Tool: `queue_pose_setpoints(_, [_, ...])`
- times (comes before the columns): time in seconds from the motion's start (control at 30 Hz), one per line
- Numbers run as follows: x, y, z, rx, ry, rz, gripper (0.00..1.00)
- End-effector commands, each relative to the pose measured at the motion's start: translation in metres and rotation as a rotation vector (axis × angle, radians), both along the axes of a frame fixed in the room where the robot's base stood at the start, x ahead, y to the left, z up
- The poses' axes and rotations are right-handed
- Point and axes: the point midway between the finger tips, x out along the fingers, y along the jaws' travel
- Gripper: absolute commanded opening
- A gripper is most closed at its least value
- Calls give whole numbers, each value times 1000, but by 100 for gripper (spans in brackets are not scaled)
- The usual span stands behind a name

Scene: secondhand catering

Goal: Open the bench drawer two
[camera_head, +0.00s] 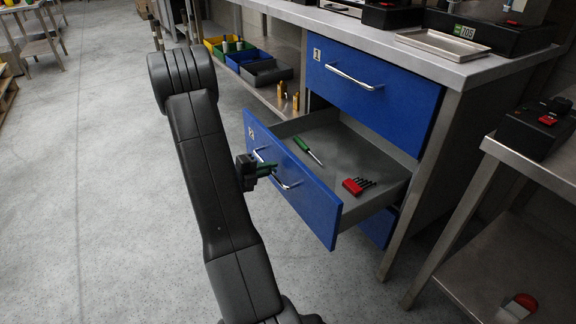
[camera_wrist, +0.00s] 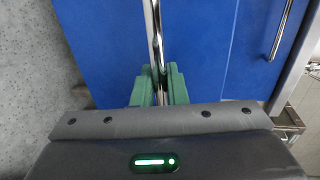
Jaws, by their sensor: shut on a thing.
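The bench drawer two (camera_head: 312,201) has a blue front with a small label "2" and stands pulled well out from the bench. Its grey inside shows a green-handled screwdriver (camera_head: 308,151) and a red holder with dark pieces (camera_head: 357,185). My gripper (camera_head: 268,170) is at the drawer's chrome handle (camera_head: 288,184), partly hidden by my arm. In the wrist view the green fingers of my gripper (camera_wrist: 159,88) are shut on the handle bar (camera_wrist: 154,35), one on each side of it.
Drawer one (camera_head: 373,96), blue and shut, is above. The steel benchtop (camera_head: 385,48) carries a tray (camera_head: 443,44) and dark devices. Coloured bins (camera_head: 265,73) stand on a low shelf at the left. A steel side table (camera_head: 545,170) is at the right.

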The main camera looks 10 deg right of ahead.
Motion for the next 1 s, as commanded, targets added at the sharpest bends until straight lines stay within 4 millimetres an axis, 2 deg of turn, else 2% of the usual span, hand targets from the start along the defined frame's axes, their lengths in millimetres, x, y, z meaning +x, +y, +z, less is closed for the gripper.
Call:
queue_pose_setpoints(0.1, [-8, 19, -1, 0, 2, 1, 0])
queue_pose_setpoints(0.3, [-15, 36, -1, 0, 1, -1, 0])
queue_pose_setpoints(0.8, [-18, 41, -1, 1, 1, -2, 0])
queue_pose_setpoints(0.83, [-18, 41, -1, 1, 1, -2, 16])
queue_pose_setpoints(0.9, [-18, 41, -1, 1, 1, -2, 30])
queue_pose_setpoints(1.0, [-17, 41, 0, 1, 1, -1, 30])
